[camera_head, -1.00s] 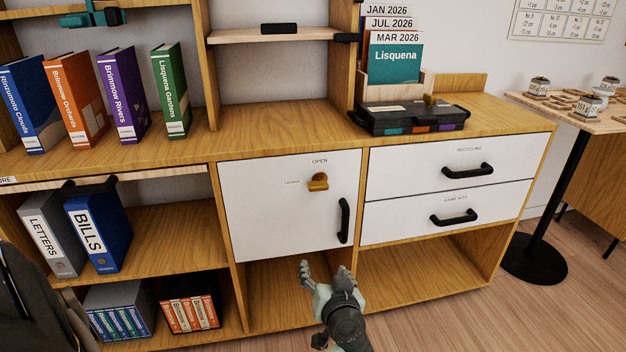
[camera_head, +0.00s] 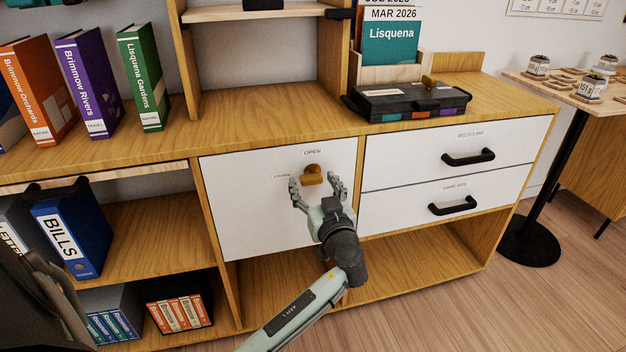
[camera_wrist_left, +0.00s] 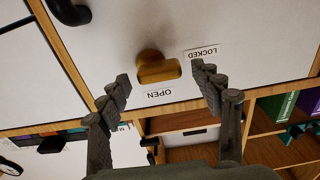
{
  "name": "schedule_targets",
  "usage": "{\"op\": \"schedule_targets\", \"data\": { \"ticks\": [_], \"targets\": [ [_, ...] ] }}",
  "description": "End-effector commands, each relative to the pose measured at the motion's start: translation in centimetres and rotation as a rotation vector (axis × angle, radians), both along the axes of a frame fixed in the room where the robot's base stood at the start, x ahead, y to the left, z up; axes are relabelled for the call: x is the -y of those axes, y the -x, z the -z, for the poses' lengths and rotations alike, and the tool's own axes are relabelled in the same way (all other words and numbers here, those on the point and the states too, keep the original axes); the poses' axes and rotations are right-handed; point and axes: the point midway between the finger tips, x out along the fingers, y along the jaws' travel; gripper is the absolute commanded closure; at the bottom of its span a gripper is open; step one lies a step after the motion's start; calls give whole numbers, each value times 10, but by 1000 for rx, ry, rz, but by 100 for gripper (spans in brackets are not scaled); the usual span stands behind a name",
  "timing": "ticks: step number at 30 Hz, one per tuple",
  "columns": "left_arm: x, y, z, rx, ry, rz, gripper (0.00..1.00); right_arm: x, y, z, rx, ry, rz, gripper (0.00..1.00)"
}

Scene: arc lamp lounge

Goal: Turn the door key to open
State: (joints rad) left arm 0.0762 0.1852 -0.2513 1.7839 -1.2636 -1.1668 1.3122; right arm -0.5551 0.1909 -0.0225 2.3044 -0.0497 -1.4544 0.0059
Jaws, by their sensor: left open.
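The brass door key (camera_head: 311,173) sits in the white cabinet door (camera_head: 240,205), below the OPEN label (camera_head: 312,152) and to the right of the LOCKED label (camera_head: 283,176). In the left wrist view, which is upside down, the key (camera_wrist_left: 160,70) has its grip lying sideways, toward the LOCKED label (camera_wrist_left: 203,52). My left gripper (camera_head: 315,184) is open in front of the door, its fingers spread to either side of the key. In the wrist view my left gripper (camera_wrist_left: 160,76) shows gaps between both fingertips and the key. The door is shut, its handle hidden behind my gripper. My right gripper is not in view.
Two drawers with black handles (camera_head: 468,157) are right of the door. A black case (camera_head: 408,101) stands on the cabinet top (camera_head: 265,115). Binders (camera_head: 72,232) fill the left shelves. The shelf below the door (camera_head: 285,285) looks empty.

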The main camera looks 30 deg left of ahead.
Motion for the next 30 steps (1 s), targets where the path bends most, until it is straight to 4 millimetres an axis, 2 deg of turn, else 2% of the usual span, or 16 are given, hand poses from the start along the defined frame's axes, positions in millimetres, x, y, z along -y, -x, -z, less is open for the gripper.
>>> {"op": "schedule_targets", "data": {
  "ticks": [11, 23, 30],
  "targets": [
    [-6, -4, 0, -1, 1, 0, 36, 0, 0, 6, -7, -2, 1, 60],
    [-5, -4, 0, -1, 1, 0, 84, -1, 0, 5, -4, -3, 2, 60],
    [-5, -4, 0, -17, -13, 0, 84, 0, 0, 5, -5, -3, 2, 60]
  ]
}}
